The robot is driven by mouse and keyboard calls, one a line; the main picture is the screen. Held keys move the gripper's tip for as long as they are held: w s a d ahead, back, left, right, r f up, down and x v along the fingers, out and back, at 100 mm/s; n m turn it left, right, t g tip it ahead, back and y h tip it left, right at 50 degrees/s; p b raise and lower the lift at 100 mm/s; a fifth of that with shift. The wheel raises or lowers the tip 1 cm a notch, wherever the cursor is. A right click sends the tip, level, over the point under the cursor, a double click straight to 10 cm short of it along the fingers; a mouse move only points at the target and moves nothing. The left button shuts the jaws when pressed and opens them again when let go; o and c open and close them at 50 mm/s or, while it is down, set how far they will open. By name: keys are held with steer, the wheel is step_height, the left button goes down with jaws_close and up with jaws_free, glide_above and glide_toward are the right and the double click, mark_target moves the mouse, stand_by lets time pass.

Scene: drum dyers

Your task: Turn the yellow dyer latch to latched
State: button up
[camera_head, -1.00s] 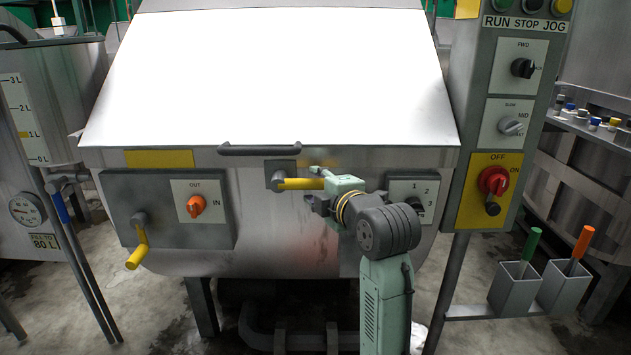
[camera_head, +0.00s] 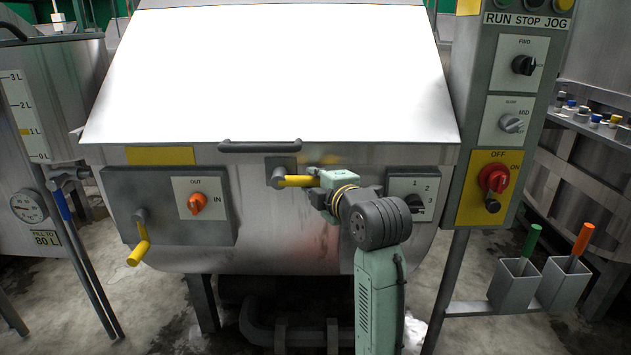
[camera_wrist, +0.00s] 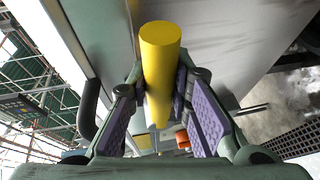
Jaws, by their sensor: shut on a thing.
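The yellow dyer latch (camera_head: 295,181) is a yellow bar on a grey pivot at the top of the dyer's front, below the lid handle. It points to the right and lies about level in the head view. My gripper (camera_head: 314,179) is at its right end, coming from the right. In the wrist view the yellow latch bar (camera_wrist: 160,75) runs between my gripper's purple-padded fingers (camera_wrist: 160,105).
The dark lid handle (camera_head: 260,146) is just above the latch. A yellow crank handle (camera_head: 138,253) and an orange knob (camera_head: 196,203) are on the left panel. A selector panel (camera_head: 414,197) is close to the right of my wrist. The control post (camera_head: 474,130) stands further right.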

jaws_close()
steer(key=shift+r, duration=0.1)
steer(key=shift+r+n+g+h+p, duration=0.4)
steer(key=shift+r+n+h+p, duration=0.15)
steer(key=shift+r+n, duration=0.5)
steer(key=shift+a+r+n+h+p, duration=0.3)
steer(key=shift+r+n+h, duration=0.1)
steer(key=shift+n, duration=0.2)
steer(key=shift+a+r+n+h+p, duration=0.15)
steer(key=shift+r+n+h+p, duration=0.15)
steer(key=shift+n, duration=0.25)
steer(key=shift+r, duration=0.1)
steer(key=o, duration=0.8)
jaws_free()
steer(key=shift+o, duration=0.2)
steer(key=shift+a, duration=0.1)
